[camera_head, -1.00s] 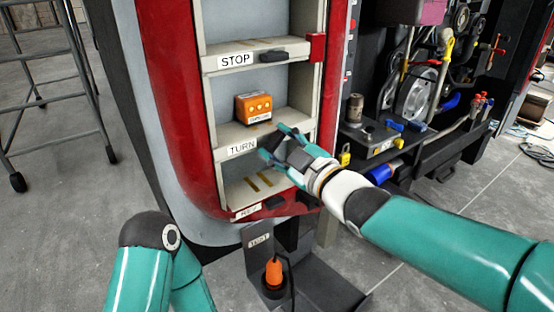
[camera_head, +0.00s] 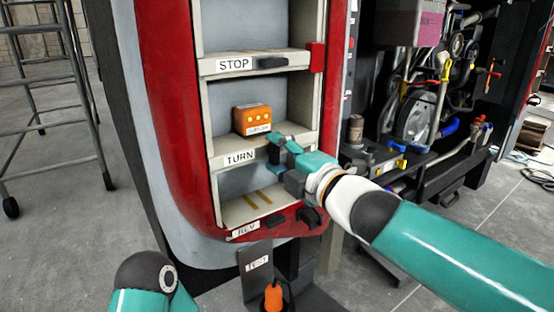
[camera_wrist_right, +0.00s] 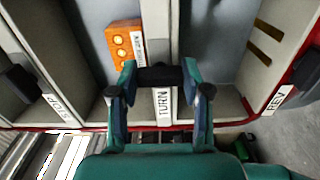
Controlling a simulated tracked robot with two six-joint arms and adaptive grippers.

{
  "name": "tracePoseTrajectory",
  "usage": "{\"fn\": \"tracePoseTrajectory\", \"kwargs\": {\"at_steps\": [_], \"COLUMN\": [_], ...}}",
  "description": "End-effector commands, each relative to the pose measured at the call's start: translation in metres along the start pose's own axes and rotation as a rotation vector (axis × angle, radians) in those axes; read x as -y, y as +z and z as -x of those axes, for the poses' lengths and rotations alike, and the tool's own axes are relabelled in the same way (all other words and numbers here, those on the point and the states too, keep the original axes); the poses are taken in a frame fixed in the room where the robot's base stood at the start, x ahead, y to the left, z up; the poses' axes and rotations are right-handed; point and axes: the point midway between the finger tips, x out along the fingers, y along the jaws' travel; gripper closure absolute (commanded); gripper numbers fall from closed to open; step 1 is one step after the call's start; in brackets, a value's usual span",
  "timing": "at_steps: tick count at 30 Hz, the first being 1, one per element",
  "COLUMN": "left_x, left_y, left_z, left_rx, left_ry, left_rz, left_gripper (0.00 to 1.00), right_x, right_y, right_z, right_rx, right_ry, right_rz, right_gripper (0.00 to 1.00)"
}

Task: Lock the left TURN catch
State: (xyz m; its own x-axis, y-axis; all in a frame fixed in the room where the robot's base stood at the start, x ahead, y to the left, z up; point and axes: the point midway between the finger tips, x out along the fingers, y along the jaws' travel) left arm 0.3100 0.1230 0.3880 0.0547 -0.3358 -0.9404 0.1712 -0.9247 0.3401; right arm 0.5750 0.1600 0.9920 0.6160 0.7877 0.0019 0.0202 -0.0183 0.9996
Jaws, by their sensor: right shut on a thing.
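The TURN catch is a dark bar beside the TURN label (camera_head: 240,157) on the middle shelf edge of the red and grey rack. In the right wrist view the catch (camera_wrist_right: 158,76) lies between my fingertips, crosswise to the shelf edge. My right gripper (camera_head: 276,148) is shut on it, with a fingertip at each end; the fingers partly hide it in the head view. The STOP catch (camera_head: 273,62) above lies along its shelf edge. My left gripper is out of view; only part of the left arm shows at the lower left.
An orange box (camera_head: 252,119) stands on the TURN shelf, just behind my right fingers. A red block (camera_head: 317,57) sits at the STOP shelf's right end. The REV label (camera_head: 245,229) is below. Machinery stands at the right, a metal frame (camera_head: 38,110) at the left.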

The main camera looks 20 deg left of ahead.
Motion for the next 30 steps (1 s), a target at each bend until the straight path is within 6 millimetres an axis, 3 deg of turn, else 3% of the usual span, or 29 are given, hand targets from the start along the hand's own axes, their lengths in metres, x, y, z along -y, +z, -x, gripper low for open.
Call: {"fn": "tracePoseTrajectory", "kwargs": {"at_steps": [17,18,22,30], "left_x": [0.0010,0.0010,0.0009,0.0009], "left_y": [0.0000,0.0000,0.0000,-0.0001], "left_z": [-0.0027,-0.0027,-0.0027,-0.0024], "left_rx": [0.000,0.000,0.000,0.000], "left_ry": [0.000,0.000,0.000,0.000], "left_rz": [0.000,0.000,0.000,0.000], "left_gripper": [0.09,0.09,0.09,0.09], "right_x": [0.0071,0.0072,0.0066,0.0033], "right_y": [-0.0001,-0.0002,-0.0003,-0.0006], "right_z": [-0.0008,-0.0009,-0.0009,-0.0007], "right_rx": [0.000,0.000,0.000,-0.001], "right_ry": [-0.014,-0.014,-0.013,-0.006], "right_rz": [0.045,0.045,0.044,0.043], "right_gripper": [0.87,0.51,0.29,0.27]}}
